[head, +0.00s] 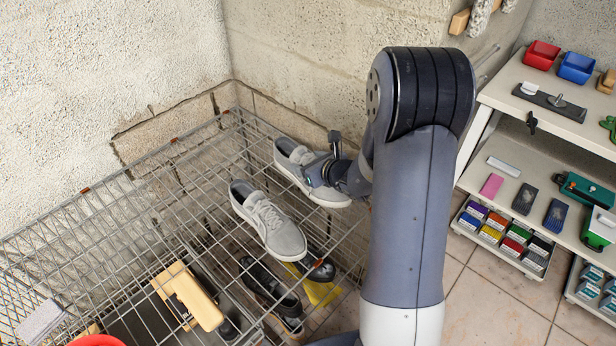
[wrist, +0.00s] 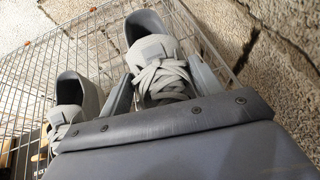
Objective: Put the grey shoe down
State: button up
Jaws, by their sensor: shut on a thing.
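Two grey shoes with white soles and pale laces show at the wire rack (head: 80,231). One grey shoe (head: 302,166) is at the rack's right back, and my gripper (head: 318,172) is shut on it. In the wrist view the held shoe (wrist: 157,60) sits between my two fingers, heel pointing away, laces towards me. The other grey shoe (head: 268,219) lies on the rack to the left of it; it also shows in the wrist view (wrist: 72,105). My gripper hides part of the held shoe. I cannot tell whether its sole touches the wires.
Below the wires are a dark shoe (head: 270,290), a wooden-handled tool (head: 188,294) and a yellow item (head: 322,288). A grey cloth-like item (head: 40,320) is at front left. Rough walls stand close behind the rack. A white shelf (head: 540,120) with bins and tools is at right.

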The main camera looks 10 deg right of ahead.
jog(key=shift+f, duration=2.1)
jog(key=shift+f+b, duration=0.15)
jog(key=shift+b, duration=0.25)
jog(key=o, duration=1.4)
jog(key=v, duration=1.2)
jog(key=shift+p, duration=0.35)
